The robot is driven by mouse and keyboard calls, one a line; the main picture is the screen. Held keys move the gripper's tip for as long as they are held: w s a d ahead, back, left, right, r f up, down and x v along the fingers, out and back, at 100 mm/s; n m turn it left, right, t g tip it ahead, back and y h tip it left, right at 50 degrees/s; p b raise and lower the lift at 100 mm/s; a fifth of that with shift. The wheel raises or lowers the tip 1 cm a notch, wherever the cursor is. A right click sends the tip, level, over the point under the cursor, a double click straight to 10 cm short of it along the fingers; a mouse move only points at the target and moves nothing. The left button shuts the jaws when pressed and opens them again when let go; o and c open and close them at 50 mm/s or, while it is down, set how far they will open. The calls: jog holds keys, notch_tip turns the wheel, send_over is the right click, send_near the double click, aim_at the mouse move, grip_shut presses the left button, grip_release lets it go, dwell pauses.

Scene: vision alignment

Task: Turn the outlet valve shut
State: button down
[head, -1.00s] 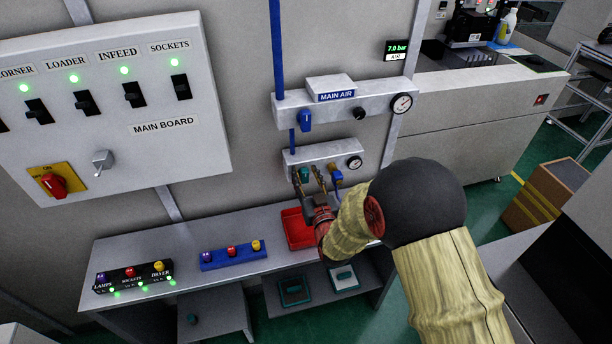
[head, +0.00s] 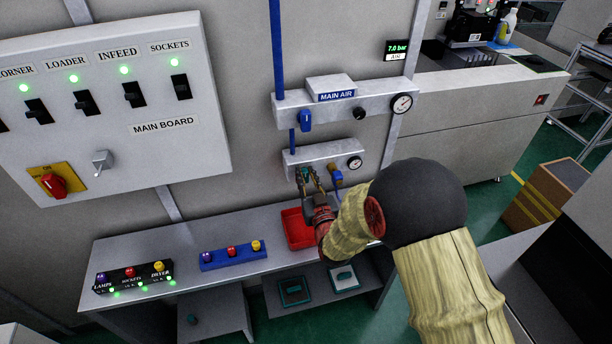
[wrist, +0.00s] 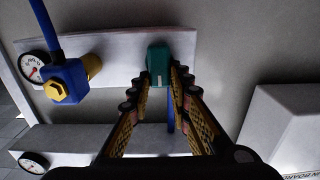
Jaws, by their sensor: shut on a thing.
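A teal valve handle (head: 305,170) is on the lower pale manifold (head: 322,153) on the wall. I take it for the outlet valve; no label on it is readable. My gripper (head: 308,176) reaches up to it from below in the head view. In the wrist view the teal handle (wrist: 158,62) sits between the fingertips of my gripper (wrist: 162,78), which is shut on it. The fingers partly hide the handle in the head view.
A blue and brass fitting (wrist: 70,83) with a blue hose is beside the handle, near a gauge (head: 354,162). The MAIN AIR unit (head: 345,103) is above. A red tray (head: 298,228) is on the bench below. The display (head: 397,50) reads 7.0 bar.

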jog(key=shift+a+b, duration=0.1)
jog(key=shift+b, duration=0.2)
jog(key=shift+s+a+f+n+b, duration=0.1)
jog(key=shift+a+f+n+b, duration=0.25)
jog(key=shift+n+b, duration=2.15)
jog(key=shift+s+a+f+n+b, duration=0.1)
jog(key=shift+a+f+n+b, duration=0.15)
jog(key=shift+n+b, duration=2.25)
jog(key=shift+s+a+f+n+b, duration=0.1)
jog(key=shift+a+f+n+b, duration=0.6)
jog(key=shift+n, duration=3.2)
jog(key=shift+d+r+b, duration=0.3)
jog(key=shift+d+b, duration=0.05)
jog(key=shift+d, duration=0.1)
jog(key=c, duration=1.7)
grip_release()
jog(key=shift+o, duration=0.3)
